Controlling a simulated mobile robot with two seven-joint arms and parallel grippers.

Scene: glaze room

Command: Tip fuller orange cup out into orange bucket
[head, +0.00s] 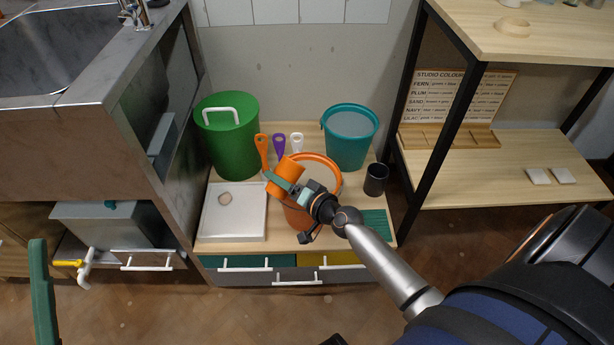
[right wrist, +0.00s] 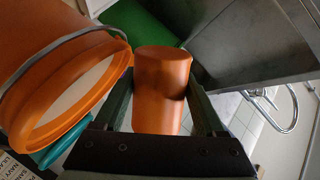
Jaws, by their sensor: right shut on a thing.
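My right gripper (head: 284,184) is shut on an orange cup (head: 289,170) and holds it tilted by the left rim of the orange bucket (head: 333,160). The right wrist view shows the cup (right wrist: 162,95) between the dark green fingers, with the bucket (right wrist: 35,60) beside it at left, its pale inside partly showing. The cup's mouth and contents are hidden, and no stream shows. I cannot tell whether cup and bucket touch. A green finger of my left gripper (head: 41,295) shows at the lower left edge; its opening cannot be seen.
A green bucket (head: 228,145) and a teal bucket (head: 349,140) stand behind. A white tray (head: 234,228) lies at left, a dark cup (head: 376,180) at right. Orange, purple and white handles (head: 279,144) stand behind the orange bucket. A metal sink unit and a black-framed shelf flank the bench.

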